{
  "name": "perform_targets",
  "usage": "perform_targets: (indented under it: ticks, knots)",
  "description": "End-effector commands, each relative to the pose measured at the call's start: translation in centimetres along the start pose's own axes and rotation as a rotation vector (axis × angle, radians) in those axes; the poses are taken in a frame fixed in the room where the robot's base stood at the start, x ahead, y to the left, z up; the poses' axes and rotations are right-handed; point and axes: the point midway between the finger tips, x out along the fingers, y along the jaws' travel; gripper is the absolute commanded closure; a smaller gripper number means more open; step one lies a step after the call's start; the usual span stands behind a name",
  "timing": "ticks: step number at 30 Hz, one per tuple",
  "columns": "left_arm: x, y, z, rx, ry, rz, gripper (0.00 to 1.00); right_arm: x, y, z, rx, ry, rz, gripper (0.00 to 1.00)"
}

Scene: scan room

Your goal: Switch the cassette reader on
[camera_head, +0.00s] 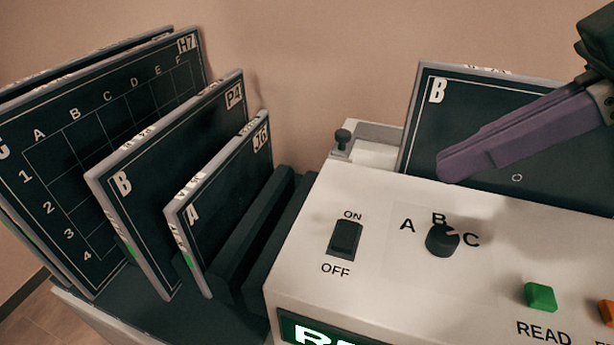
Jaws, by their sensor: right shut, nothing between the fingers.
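The cassette reader (390,200) is a pale box filling the lower right of the head view. Its black rocker switch (345,239) sits between the labels ON above and OFF below; I cannot tell for sure which end is pressed. A display (318,331) on its front edge glows with green-white letters, cut off by the frame. My right gripper (447,168) comes in from the upper right, purple-fingered and shut with nothing in it. It is above the reader's back edge, up and right of the switch and apart from it. My left gripper is not in view.
A black knob (442,240) marked A, B, C and a green READ button (540,296) share the panel, with an orange button (606,311) at the right edge. A dark cassette (420,130) stands behind. Several lettered cassettes (180,180) stand in a rack at left.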

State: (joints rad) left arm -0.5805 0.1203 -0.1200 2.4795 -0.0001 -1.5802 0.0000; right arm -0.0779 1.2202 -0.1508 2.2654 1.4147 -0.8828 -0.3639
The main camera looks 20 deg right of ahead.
Motion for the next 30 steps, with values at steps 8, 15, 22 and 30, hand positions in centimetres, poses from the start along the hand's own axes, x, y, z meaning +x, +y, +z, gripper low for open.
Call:
perform_targets:
  ticks: [8, 15, 22, 30]
  knots:
    - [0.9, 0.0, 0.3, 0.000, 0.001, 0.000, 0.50, 0.2, 0.3, 0.2, -0.001, 0.009, 0.000, 1.00]
    - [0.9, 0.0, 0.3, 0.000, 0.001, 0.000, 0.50, 0.3, 0.3, 0.2, -0.001, 0.010, 0.000, 1.00]
    - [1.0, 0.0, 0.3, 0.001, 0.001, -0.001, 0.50, 2.3, 0.3, 0.1, 0.002, 0.015, -0.001, 1.00]
    - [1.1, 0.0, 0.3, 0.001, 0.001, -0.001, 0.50, 7.6, 0.2, 0.0, 0.003, 0.014, -0.004, 1.00]
